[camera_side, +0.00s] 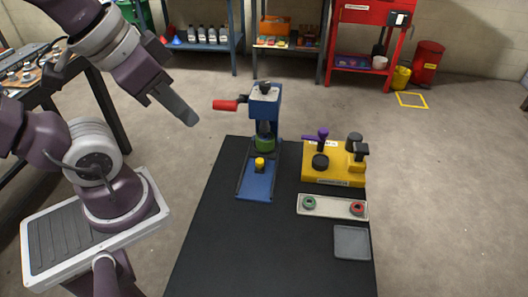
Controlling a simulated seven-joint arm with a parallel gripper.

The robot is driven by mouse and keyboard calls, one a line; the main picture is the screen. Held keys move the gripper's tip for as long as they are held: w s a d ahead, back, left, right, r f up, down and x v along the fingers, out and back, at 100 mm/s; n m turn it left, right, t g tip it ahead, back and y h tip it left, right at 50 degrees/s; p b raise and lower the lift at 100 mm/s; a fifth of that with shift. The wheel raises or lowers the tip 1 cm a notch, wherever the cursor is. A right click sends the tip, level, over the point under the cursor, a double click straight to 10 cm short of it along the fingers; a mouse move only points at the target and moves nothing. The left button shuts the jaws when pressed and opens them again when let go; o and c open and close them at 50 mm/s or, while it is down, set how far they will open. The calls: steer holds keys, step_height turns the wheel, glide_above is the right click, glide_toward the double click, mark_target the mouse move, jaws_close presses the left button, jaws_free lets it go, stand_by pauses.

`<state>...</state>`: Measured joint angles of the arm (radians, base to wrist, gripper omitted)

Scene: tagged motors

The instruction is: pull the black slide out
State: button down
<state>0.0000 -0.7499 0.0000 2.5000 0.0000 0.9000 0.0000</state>
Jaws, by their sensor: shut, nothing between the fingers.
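My gripper (188,118) is at the upper left, high and to the left of the black table, shut and empty. It touches nothing. A blue press (265,105) with a red-handled lever (226,105) stands at the back of the table. Its blue bed (256,187) runs forward between dark side rails and carries a yellow knob (260,163). A green round part (264,144) sits under the press head. A yellow fixture (325,172) stands to the right, with a purple lever (322,135) and black parts (320,161) on top. I cannot tell which dark part is the black slide.
A pale tray (331,206) holds a green ring (309,202) and a red ring (357,208). A grey square dish (352,242) lies in front of it. The black tabletop (250,250) is clear at the front left. Shelves and a red bin (428,63) stand far behind.

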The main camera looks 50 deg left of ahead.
steer(key=c, duration=2.1)
jaws_free()
steer(key=o, duration=0.3)
steer(key=shift+w, duration=0.2)
steer(key=o, duration=0.6)
steer(key=w+n, duration=0.1)
steer(key=w, duration=0.1)
steer(key=w+f+n+g, duration=0.1)
steer(key=w+n, duration=0.2)
steer(key=w, duration=0.1)
steer(key=shift+a+f+n+g, duration=0.2)
steer(key=shift+f+n+g, duration=0.1)
steer(key=shift+f+g, duration=0.1)
steer(key=shift+c, duration=0.2)
steer(key=n+g+y, duration=0.4)
steer(key=n, duration=0.9)
glide_above(260, 160)
steer(key=d, duration=0.4)
step_height(260, 160, down, 20)
steer(key=shift+y, duration=0.3)
steer(key=x, duration=0.6)
steer(key=shift+a+f, duration=0.3)
steer(key=shift+f, duration=0.05)
steer(key=shift+a+f, duration=0.2)
steer(key=shift+f, duration=0.3)
jaws_close()
